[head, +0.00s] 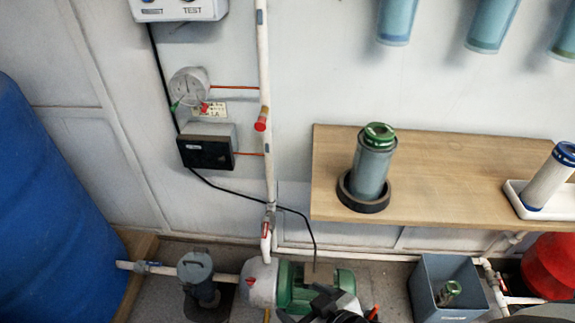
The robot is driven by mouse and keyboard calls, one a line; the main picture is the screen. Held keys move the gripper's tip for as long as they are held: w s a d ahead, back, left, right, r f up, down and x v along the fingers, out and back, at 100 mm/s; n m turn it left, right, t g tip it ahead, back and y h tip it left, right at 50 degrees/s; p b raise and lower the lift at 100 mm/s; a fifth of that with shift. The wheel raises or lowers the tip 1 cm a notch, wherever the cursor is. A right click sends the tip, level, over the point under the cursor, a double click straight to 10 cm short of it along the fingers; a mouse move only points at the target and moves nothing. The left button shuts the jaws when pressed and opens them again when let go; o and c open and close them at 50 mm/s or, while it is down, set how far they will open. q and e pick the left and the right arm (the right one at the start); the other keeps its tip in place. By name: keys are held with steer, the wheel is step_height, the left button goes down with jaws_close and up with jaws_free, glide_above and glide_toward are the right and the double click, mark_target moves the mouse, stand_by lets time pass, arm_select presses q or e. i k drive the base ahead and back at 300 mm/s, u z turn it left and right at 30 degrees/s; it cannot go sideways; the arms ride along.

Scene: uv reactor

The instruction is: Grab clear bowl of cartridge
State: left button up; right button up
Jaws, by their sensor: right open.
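A clear, grey-blue bowl (370,172) stands upright on the wooden shelf, its base inside a black ring (363,193). A green-topped cartridge (378,135) sits in it and sticks out above its rim. My right gripper (326,299) is at the bottom edge of the head view, low in front of the green pump. It is open, well below the bowl and apart from it, and partly cut off by the frame. My left gripper is not in view.
The wooden shelf (450,165) has free room between the bowl and a white tray (550,205) holding a blue-capped white cartridge (548,178). Blue housings (397,18) hang above. A green pump (295,285), grey bin (428,285) and white vertical pipe (265,120) stand nearby.

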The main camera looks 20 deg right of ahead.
mark_target(370, 168)
steer(key=z, duration=1.3)
steer(key=k, duration=1.3)
steer(key=u, duration=0.85)
steer(key=i, duration=1.7)
steer(key=z, duration=0.3)
